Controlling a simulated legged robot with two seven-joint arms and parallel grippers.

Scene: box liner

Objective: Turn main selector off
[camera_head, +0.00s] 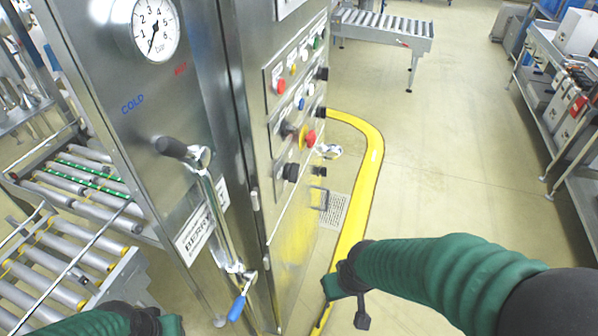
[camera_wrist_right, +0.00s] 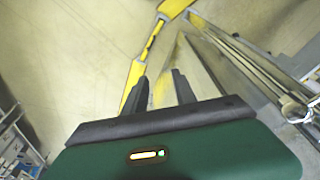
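The control panel (camera_head: 297,95) is on the side of the steel machine cabinet and carries several coloured buttons and knobs.
A yellow floor rail (camera_head: 372,160) curves beside the cabinet. Roller conveyors (camera_head: 50,262) stand at left. Open floor (camera_head: 455,130) lies to the right.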

